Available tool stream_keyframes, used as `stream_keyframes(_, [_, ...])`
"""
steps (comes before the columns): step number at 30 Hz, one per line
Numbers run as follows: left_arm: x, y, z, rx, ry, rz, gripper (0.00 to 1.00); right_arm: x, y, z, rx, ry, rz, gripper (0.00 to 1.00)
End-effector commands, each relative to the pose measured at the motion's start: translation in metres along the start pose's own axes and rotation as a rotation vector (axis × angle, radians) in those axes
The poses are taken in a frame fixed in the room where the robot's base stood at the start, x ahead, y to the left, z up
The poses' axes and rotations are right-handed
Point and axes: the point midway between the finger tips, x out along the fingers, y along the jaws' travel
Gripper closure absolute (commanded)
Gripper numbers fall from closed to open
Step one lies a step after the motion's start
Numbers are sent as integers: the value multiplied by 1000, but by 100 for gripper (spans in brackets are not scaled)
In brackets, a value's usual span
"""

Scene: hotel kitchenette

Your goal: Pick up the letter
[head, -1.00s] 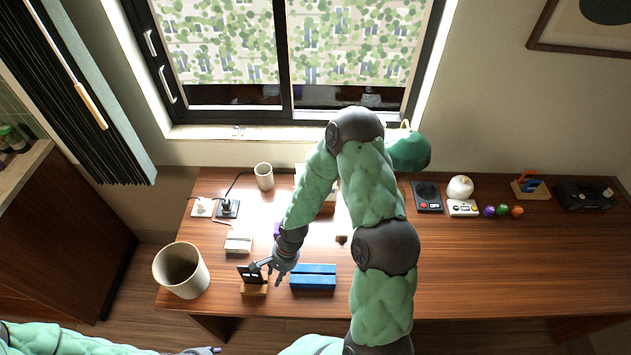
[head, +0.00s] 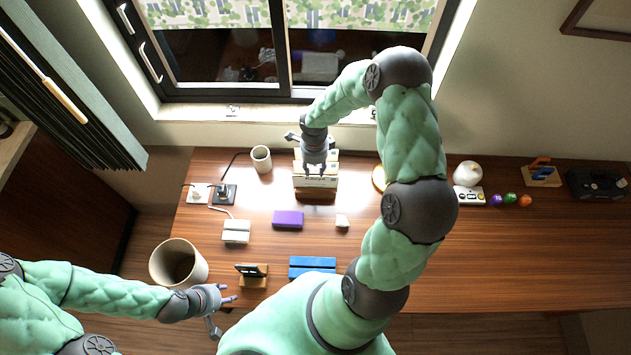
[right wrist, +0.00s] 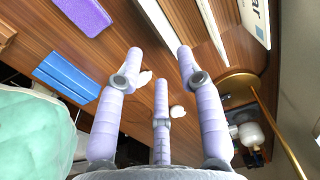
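Several white letters (head: 327,182) stand upright in a wooden letter rack (head: 316,196) at the back of the desk, below the window. My right gripper (head: 315,173) is right at them, fingers pointing down; whether it touches one, I cannot tell. In the right wrist view its fingers (right wrist: 160,62) are spread with nothing between them. White letter edges (right wrist: 212,25) and a printed envelope (right wrist: 258,18) show at the top of that view, beyond the fingertips. My left gripper (head: 226,306) is open and empty in front of the desk's near left edge.
A purple block (head: 288,219), a blue block (head: 312,262), a phone on a wooden stand (head: 252,281) and a small white item (head: 342,221) lie nearby. A beige bin (head: 160,271) and a cup (head: 261,155) are at left. The desk's right middle is clear.

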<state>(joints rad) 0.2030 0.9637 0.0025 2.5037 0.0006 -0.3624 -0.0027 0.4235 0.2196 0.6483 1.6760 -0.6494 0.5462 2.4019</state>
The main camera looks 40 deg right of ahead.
Motion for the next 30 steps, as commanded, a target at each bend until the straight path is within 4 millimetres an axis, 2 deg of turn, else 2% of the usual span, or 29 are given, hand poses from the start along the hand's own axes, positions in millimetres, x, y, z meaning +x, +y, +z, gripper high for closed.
stream_keyframes(3, [1,0,0,0,0,0,60,14,0,0,-1,-1,0,63])
stream_keyframes(10, [0,0,0,0,0,0,60,27,-1,-1,-2,-1,1,63])
stream_keyframes(19, [-1,0,0,0,1,0,60,64,-4,-3,-2,-1,1,63])
stream_keyframes(24, [-1,0,0,0,1,0,60,72,-5,-2,-1,-3,-2,63])
stream_keyframes(29, [-1,0,0,0,1,0,60,72,-5,-2,-2,-3,-2,63])
stream_keyframes(30, [-1,0,0,0,1,0,60,72,-5,-2,-2,-2,-2,66])
